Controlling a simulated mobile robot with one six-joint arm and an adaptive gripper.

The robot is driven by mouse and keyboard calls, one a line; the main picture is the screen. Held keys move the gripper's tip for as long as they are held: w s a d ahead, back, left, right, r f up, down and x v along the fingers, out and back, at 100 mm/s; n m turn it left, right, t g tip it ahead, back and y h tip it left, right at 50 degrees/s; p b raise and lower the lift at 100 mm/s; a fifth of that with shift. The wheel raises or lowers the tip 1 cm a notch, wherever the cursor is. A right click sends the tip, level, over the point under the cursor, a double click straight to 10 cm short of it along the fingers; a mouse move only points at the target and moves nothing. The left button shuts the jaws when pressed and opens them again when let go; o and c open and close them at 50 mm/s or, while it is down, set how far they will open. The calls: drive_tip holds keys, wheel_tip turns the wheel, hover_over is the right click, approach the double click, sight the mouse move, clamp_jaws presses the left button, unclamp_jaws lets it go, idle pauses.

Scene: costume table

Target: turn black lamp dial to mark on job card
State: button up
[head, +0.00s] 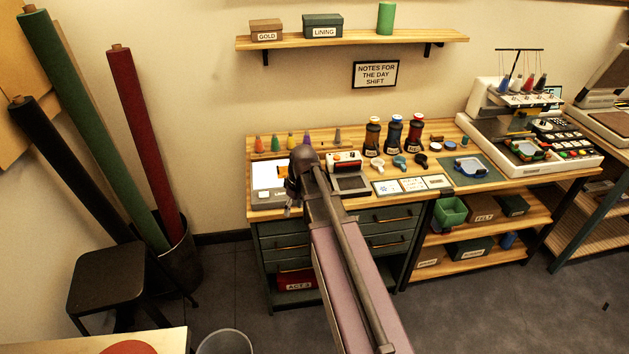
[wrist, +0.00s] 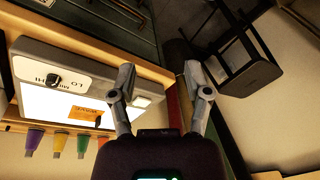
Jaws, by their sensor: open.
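The light box (head: 262,172), a pale slab with a bright white panel, lies at the table's left end. In the head view my gripper (head: 289,208) is by the box's front right.
A red-and-white device (head: 346,162) stands right of my arm. White cards (head: 412,184) lie near the front edge. Coloured spools (wrist: 57,142) stand behind the light box. Drawers (head: 390,228) are below the tabletop. A dark stool (head: 108,280) stands at left.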

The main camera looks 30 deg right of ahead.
drive_tip(key=w+d+r+n+t+p, duration=0.1)
drive_tip(key=w+d+r+n+p, duration=0.1)
drive_tip(key=w+d, duration=0.3)
drive_tip(key=w+d+r+n+t+y+p, duration=0.1)
drive_tip(key=w+d, duration=0.4)
drive_tip(key=d, duration=0.7)
wheel_tip(320, 180, up, 3)
drive_tip(key=n+p, duration=0.1)
drive_tip(key=n, duration=0.1)
drive_tip(key=shift+w+d+n+y, duration=0.15)
drive_tip(key=shift+d+n+y, duration=0.15)
drive_tip(key=shift+f, duration=0.2)
drive_tip(key=b+x, duration=1.3)
drive_tip(key=shift+a+f, duration=0.1)
drive_tip(key=shift+f, duration=0.2)
clamp_jaws()
drive_tip(key=shift+a, duration=0.15)
